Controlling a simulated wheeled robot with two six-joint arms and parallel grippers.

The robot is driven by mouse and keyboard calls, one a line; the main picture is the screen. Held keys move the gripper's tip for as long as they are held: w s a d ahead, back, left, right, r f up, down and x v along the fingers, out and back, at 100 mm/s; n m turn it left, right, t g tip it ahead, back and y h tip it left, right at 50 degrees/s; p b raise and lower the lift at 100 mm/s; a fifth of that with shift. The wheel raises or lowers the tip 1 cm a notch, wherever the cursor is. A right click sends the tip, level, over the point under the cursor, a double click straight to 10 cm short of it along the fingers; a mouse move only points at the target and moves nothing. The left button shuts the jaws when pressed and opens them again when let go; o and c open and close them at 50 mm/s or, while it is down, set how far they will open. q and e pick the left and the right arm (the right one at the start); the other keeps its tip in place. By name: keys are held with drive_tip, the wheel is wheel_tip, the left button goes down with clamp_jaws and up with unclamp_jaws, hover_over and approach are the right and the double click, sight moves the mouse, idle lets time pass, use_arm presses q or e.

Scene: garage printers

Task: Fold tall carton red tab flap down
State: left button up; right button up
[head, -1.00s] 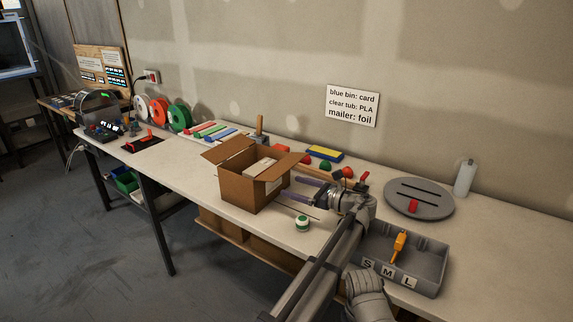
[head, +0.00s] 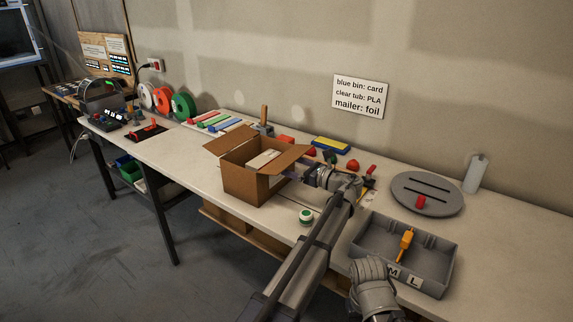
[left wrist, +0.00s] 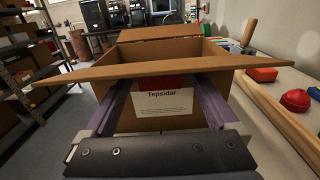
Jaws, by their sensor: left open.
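The tall brown carton (head: 252,182) stands on the bench with its top open. One flap (head: 284,157) sticks out from its right side, towards my left gripper; in the left wrist view this flap (left wrist: 160,68) spans the picture. A white "Tepsidar" label (left wrist: 160,105) is on the carton wall below it, with a red patch (left wrist: 162,81) just under the flap edge. My left gripper (head: 292,172) is open, its purple fingers (left wrist: 160,100) apart below the flap. I cannot tell whether they touch the carton. My right gripper is not seen.
A grey tray (head: 378,258) with an orange tool and a grey slotted disc (head: 428,193) lie to the right. A small green-topped jar (head: 306,216) stands near the front edge. Red pieces and a wooden bar (left wrist: 275,112) lie beside the carton.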

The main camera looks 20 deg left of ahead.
use_arm(q)
drive_tip(key=shift+w+a, duration=0.1)
drive_tip(key=shift+a, duration=0.25)
drive_tip(key=shift+c, duration=0.2)
clamp_jaws()
idle(0.5)
